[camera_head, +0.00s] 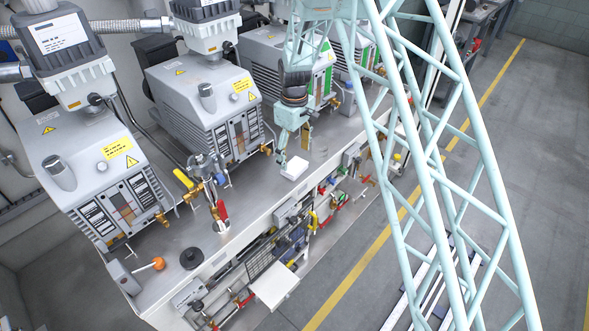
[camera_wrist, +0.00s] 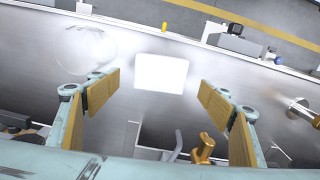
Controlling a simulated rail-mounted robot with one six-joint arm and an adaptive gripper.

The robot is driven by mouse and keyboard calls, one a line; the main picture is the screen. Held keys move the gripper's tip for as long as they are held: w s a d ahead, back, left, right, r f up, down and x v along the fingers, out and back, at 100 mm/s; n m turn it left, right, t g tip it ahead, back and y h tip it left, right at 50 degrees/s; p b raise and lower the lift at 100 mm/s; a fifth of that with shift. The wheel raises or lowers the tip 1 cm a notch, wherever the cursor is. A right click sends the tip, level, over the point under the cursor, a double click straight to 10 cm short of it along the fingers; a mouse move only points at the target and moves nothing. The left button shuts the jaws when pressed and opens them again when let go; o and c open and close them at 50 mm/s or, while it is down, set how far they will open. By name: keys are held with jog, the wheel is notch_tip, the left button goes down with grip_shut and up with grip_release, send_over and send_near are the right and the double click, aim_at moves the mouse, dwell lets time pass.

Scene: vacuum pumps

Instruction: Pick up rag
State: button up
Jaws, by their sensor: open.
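The rag looks like a small white block (camera_head: 294,168) lying on the metal bench near its front edge. In the wrist view the white rag (camera_wrist: 161,74) is a bright rectangle lying ahead of and between my fingers. My gripper (camera_head: 281,157) hangs over the bench just to the left of the rag in the head view. In the wrist view my gripper (camera_wrist: 152,92) has its two tan-padded fingers spread wide, with nothing between the pads. The gap between fingertips and rag is hard to judge.
Grey vacuum pumps (camera_head: 205,100) stand along the back of the bench. A brass fitting (camera_wrist: 203,148) shows close to the right finger. A valve with red and yellow handles (camera_head: 208,190) stands left on the bench. Tools hang along the front edge (camera_head: 320,205). My lattice arm covers the right side.

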aim_at(295, 166)
jog(key=shift+s+f+b, duration=0.1)
jog(key=shift+f+b, duration=0.65)
jog(key=shift+f, duration=1.85)
jog(key=c, duration=0.9)
